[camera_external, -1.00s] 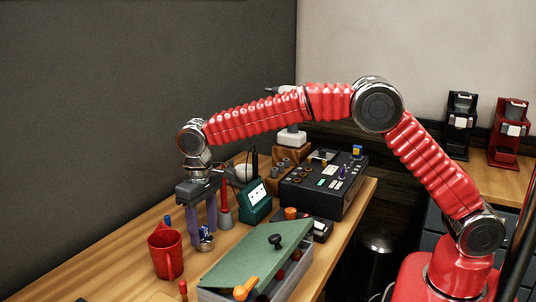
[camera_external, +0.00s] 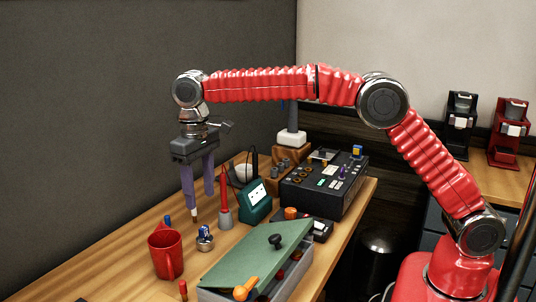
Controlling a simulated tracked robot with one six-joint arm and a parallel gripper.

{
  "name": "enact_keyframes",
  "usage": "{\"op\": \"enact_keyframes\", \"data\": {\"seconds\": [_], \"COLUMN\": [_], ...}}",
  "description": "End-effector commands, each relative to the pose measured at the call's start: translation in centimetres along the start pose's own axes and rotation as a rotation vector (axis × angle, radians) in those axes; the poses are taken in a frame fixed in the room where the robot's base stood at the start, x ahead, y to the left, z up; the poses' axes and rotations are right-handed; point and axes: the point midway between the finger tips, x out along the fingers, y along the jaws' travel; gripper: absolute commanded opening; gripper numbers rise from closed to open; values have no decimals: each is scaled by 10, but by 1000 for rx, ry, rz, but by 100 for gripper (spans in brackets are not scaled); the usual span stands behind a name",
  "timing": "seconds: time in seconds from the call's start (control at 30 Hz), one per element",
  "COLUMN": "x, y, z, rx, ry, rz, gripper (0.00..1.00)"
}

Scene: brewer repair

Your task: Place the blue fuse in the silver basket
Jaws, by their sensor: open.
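A small blue fuse (camera_external: 205,231) stands in the small silver basket (camera_external: 205,244) on the wooden table, right of the red mug. Its lower part is hidden by the basket wall. My gripper (camera_external: 202,204) is open, with its two purple fingers pointing down above the basket. Nothing shows between the fingers, and they are apart from the fuse.
A red mug (camera_external: 165,255) stands left of the basket, with a small blue-tipped item behind it. A red soldering-iron holder (camera_external: 225,208), a teal meter (camera_external: 256,205) and a green-lidded box (camera_external: 250,258) stand to the right. A black panel (camera_external: 325,190) is farther back.

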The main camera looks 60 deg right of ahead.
Motion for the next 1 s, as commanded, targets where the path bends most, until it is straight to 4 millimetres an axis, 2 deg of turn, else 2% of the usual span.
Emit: {"op": "enact_keyframes", "data": {"seconds": [0.2,1.0], "x": [-11,-13], "y": [0,1], "z": [0,1], "rx": [0,0], "ry": [-1,1], "rz": [0,-1], "gripper": [49,49]}}
